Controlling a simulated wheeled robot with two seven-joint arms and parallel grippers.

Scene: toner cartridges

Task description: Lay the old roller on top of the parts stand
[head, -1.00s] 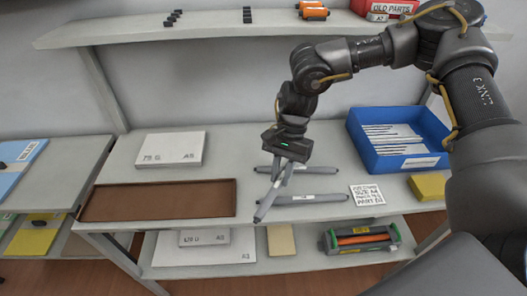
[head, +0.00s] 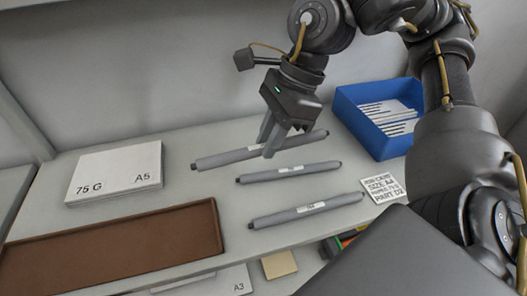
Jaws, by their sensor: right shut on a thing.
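Three grey rollers show in the head view. My right gripper (head: 271,151) points down and is shut on the rearmost roller (head: 222,158), around its middle. That roller is tilted across the view, its right end farther back; I cannot tell whether it is clear of the shelf. A middle roller (head: 290,172) and a front roller (head: 305,208) lie on the shelf, each with a small white label. I cannot tell by looks which is old. I cannot identify the parts stand with certainty. My left gripper is not in view.
A brown tray (head: 218,228) lies empty at the front left, with a white 75 G A5 box (head: 115,172) behind it. A blue bin (head: 388,150) of papers stands at the right. A printed card (head: 382,190) lies beside the rollers. Bare shelf (head: 190,135) lies behind the rollers.

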